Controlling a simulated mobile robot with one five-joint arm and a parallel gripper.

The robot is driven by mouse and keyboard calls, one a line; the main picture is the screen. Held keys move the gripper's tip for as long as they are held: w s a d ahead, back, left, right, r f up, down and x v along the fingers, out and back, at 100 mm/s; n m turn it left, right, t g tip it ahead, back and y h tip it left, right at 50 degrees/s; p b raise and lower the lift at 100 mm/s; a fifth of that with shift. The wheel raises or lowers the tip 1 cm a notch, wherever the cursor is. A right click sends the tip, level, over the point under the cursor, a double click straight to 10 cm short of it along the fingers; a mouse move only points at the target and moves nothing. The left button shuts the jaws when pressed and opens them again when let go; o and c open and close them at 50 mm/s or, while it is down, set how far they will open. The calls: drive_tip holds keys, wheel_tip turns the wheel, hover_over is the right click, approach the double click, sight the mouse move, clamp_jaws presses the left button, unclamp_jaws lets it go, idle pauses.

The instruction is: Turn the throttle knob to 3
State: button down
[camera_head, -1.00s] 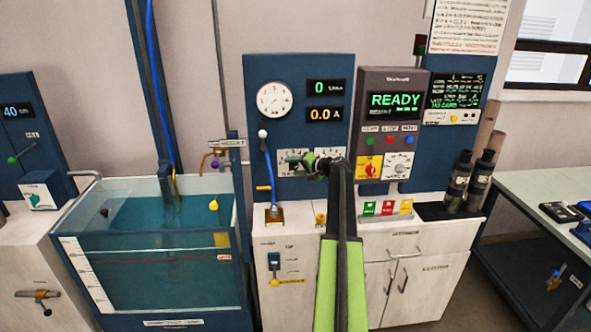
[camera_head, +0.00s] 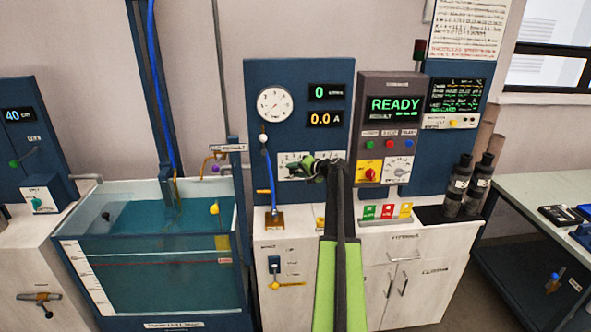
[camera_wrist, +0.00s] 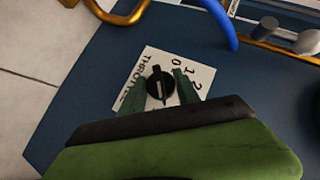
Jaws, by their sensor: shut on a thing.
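The throttle knob (camera_wrist: 160,86) is round and black with a pale pointer line. In the wrist view it sits on a white dial plate (camera_wrist: 202,76) marked THROTTLE, with 0, 1 and 2 readable; the rest of the scale is hidden by my gripper. My gripper (camera_wrist: 161,91) has its green fingers shut on the knob, one on each side. The pointer lies roughly across the picture's height, but I cannot tell its exact setting. In the head view my gripper (camera_head: 312,168) reaches the blue panel and hides the knob.
The blue panel (camera_head: 256,84) carries a round gauge (camera_head: 274,104) and displays reading 0 and 0.0 A. To the right is a control box (camera_head: 395,104) showing READY, with a red knob on yellow. A blue hose (camera_head: 269,165) hangs left of my gripper. A water tank (camera_head: 160,312) stands at left.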

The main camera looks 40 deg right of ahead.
drive_tip(key=n+g+h+p, duration=0.1)
drive_tip(key=p, duration=0.1)
drive_tip(key=shift+a+r+p, duration=0.1)
drive_tip(key=shift+r+p, duration=0.25)
drive_tip(key=shift+p, duration=0.05)
drive_tip(key=shift+f+n+g+h+p, duration=0.1)
drive_tip(key=shift+n+g+h+p, duration=0.6)
drive_tip(key=shift+g+p, duration=0.4)
drive_tip(key=shift+w+a+f+n+g+h+p, duration=0.1)
drive_tip(key=shift+n+g+h+p, duration=0.4)
drive_tip(key=shift+g+h+p, duration=0.15)
drive_tip(key=shift+f+n+g+h, duration=0.1)
drive_tip(key=shift+n+g+h, duration=0.5)
drive_tip(key=shift+g+h, duration=0.25)
drive_tip(key=c, duration=1)
unclamp_jaws()
drive_tip(key=shift+o, duration=0.2)
